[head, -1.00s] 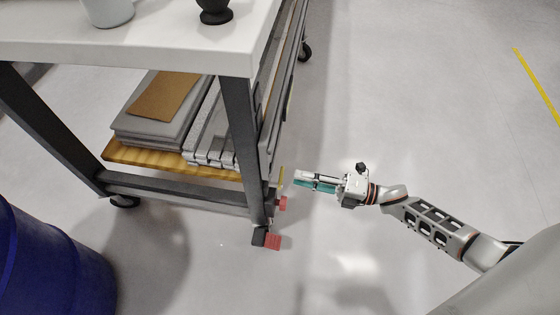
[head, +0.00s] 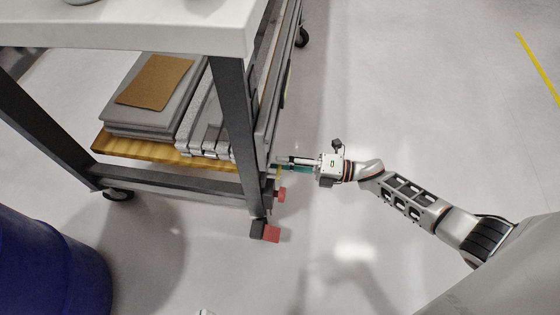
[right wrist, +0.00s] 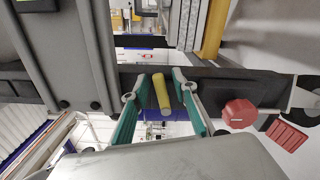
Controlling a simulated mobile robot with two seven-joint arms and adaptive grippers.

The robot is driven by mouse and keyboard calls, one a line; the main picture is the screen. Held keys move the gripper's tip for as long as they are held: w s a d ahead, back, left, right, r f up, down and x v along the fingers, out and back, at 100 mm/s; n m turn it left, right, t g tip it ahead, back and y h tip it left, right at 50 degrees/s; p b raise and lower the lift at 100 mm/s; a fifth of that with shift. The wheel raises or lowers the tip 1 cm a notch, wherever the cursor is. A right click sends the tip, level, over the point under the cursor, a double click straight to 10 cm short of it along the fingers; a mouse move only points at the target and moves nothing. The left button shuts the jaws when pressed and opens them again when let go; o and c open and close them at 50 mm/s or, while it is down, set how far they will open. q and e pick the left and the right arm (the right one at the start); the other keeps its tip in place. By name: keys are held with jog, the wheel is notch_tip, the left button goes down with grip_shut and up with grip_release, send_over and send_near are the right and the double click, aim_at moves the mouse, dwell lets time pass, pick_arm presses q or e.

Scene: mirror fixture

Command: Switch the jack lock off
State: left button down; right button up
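The jack lock appears to be the short yellow handle (right wrist: 161,93) on the cart's dark lower frame. In the head view only a sliver of this yellow handle (head: 278,173) shows by the cart's corner leg. My right gripper (head: 281,163) reaches in from the right, up to the cart's side. In the right wrist view its teal fingers (right wrist: 160,98) are open, one on each side of the yellow handle, with gaps visible. A small pale and teal tip at the bottom edge of the head view may be my left gripper (head: 205,312); its fingers are not readable.
A red knob (head: 280,194) and a red foot pedal (head: 271,233) sit below the handle. The cart's white top (head: 150,28) overhangs a wooden shelf (head: 150,150) with grey slabs. A blue barrel (head: 45,265) stands at lower left. The floor at right is clear.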

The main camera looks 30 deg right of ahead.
grip_shut()
jog(key=shift+f+m, duration=0.4)
jog(key=shift+m, duration=0.3)
jog(key=shift+f+m+b, duration=0.2)
jog(key=shift+m+b, duration=0.2)
jog(key=shift+m, duration=0.4)
grip_release()
jog(key=shift+d, duration=0.1)
jog(key=v, duration=1.2)
